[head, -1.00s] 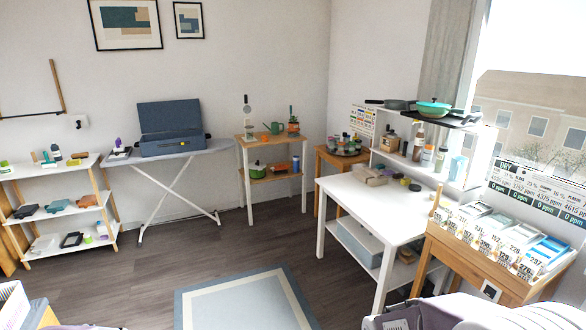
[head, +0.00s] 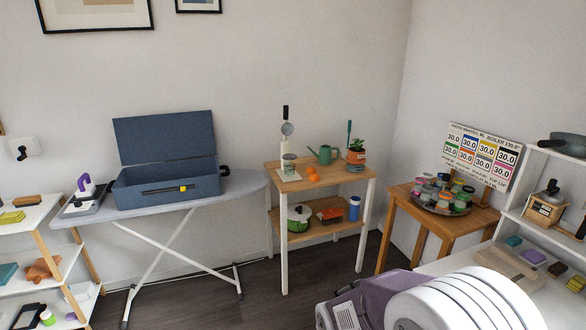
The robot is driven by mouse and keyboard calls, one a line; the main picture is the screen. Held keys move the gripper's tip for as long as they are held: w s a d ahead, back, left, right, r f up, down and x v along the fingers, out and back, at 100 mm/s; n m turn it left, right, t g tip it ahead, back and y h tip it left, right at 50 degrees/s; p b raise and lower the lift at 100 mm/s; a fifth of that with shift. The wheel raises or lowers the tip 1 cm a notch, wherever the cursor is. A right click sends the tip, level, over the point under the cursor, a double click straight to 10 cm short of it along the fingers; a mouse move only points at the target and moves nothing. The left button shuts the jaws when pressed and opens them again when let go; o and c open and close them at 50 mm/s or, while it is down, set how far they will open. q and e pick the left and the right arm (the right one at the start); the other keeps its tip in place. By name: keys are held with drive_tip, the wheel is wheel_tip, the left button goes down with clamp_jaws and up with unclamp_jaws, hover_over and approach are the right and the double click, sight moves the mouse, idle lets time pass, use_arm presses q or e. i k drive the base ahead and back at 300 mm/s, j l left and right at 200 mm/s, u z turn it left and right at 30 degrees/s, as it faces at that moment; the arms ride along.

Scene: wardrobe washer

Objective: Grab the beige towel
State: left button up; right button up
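I cannot make out a beige towel for certain in the head view. A flat beige item (head: 508,268) lies on the white table at the lower right, partly hidden by my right arm; I cannot tell whether it is cloth. An orange-brown item (head: 42,268) lies on the middle level of the left shelf. My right arm, white and purple, fills the lower right, but its gripper fingers do not show. My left gripper is out of view.
An ironing board (head: 245,187) carries an open blue case (head: 168,187) and a purple-handled iron (head: 86,187). A wooden stand (head: 318,182) holds a watering can (head: 325,154) and a green pot (head: 298,217). A wooden side table (head: 430,221) carries jars. Dark floor shows between the furniture.

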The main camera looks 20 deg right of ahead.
sight(496, 258)
drive_tip(key=i+l+z, duration=0.25)
drive_tip(key=i+z, duration=0.15)
drive_tip(key=i, duration=0.2)
drive_tip(key=i+z, duration=0.45)
drive_tip(key=i, duration=0.2)
drive_tip(key=i+j+z, duration=0.1)
drive_tip(key=i+z, duration=0.3)
drive_tip(key=i, duration=0.2)
drive_tip(key=i+j+z, duration=0.4)
drive_tip(key=i, duration=0.2)
drive_tip(key=i+l+z, duration=0.15)
drive_tip(key=i+z, duration=0.3)
drive_tip(key=i+j+z, duration=0.1)
drive_tip(key=i+z, duration=0.35)
drive_tip(key=i+j+z, duration=0.25)
drive_tip(key=i+z, duration=0.15)
drive_tip(key=i, duration=0.2)
drive_tip(key=z, duration=0.15)
